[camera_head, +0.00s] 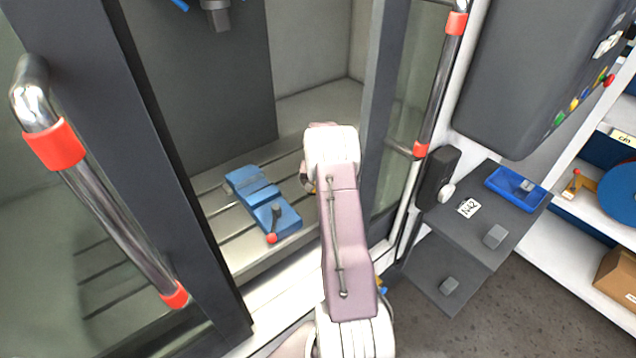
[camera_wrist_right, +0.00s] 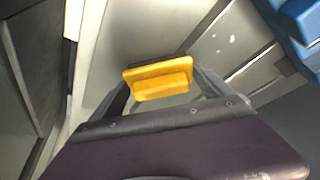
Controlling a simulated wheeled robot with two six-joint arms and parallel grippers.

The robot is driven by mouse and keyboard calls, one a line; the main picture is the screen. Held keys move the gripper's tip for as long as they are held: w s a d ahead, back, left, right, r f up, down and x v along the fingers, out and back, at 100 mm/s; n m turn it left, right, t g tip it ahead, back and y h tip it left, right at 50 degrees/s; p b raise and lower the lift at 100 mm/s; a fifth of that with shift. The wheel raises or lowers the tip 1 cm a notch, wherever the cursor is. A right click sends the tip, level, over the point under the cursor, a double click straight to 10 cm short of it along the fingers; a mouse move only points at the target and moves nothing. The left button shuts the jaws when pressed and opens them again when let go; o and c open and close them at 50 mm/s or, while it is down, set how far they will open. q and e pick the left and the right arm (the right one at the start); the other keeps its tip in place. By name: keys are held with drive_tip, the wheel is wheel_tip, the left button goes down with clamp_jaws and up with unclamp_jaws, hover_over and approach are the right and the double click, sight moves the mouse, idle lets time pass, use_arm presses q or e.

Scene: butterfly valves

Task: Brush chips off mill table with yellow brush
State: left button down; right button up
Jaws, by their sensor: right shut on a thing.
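In the right wrist view my right gripper (camera_wrist_right: 160,85) is shut on the yellow brush (camera_wrist_right: 160,80), held between its two fingers. The brush's bristles cannot be made out. In the head view my right arm reaches through the open doorway, and its wrist hides the gripper and most of the brush. The mill table (camera_head: 215,200) is a light slotted surface inside the machine. A blue vise (camera_head: 262,204) with a red-tipped handle stands on it, left of my arm, and shows at the upper right of the wrist view (camera_wrist_right: 300,22). A few pale specks (camera_wrist_right: 232,38) lie on the table. My left gripper is not in view.
Door handles with red collars stand at the left (camera_head: 100,200) and right (camera_head: 436,90) of the opening. A spindle (camera_head: 217,15) hangs above. Outside right are a grey shelf (camera_head: 455,235) with a blue tray (camera_head: 516,186) and a control box (camera_head: 530,70).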

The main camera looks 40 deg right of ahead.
drive_tip(key=shift+s+a, duration=0.15)
drive_tip(key=shift+s, duration=0.85)
drive_tip(key=shift+s+a, duration=0.1)
drive_tip(key=shift+s, duration=0.9)
drive_tip(key=shift+w, duration=0.1)
wheel_tip(320, 180, up, 6)
drive_tip(key=p, duration=0.4)
wheel_tip(320, 180, up, 3)
drive_tip(key=shift+r+p, duration=0.1)
drive_tip(key=shift+p, duration=1)
drive_tip(key=shift+w, duration=0.1)
